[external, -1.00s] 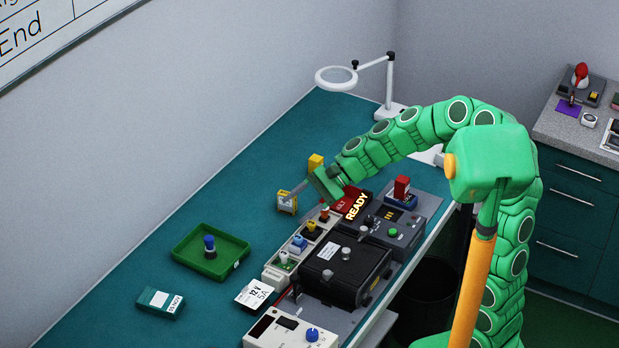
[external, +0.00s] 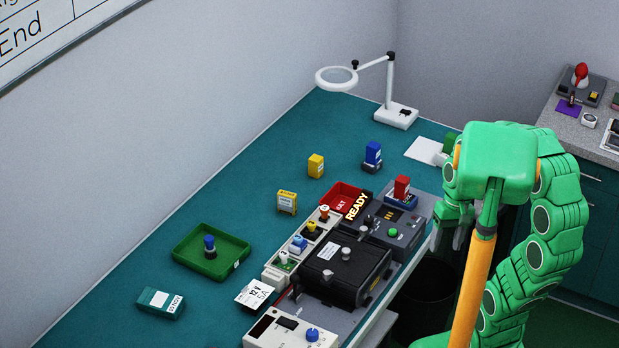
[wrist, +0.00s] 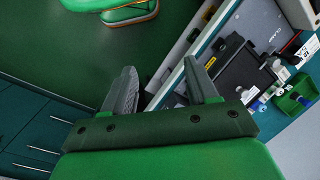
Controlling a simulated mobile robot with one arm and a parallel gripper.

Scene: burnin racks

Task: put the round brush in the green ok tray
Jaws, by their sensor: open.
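A small upright piece with a round blue top and dark base, which looks like the round brush (external: 209,243), stands inside the green tray (external: 186,252) at the left of the bench. The green tray also shows small at the right of the wrist view (wrist: 305,88). My gripper (wrist: 160,85) is open, with nothing between its two grey fingers. In the external view my gripper (external: 448,236) is at the bench's right front edge, well away from the tray and the brush, and partly hidden by my arm.
A yellow block (external: 316,166), a blue block (external: 373,154) and a magnifier lamp (external: 390,90) stand behind. A green-and-white box (external: 160,302) lies near the green tray.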

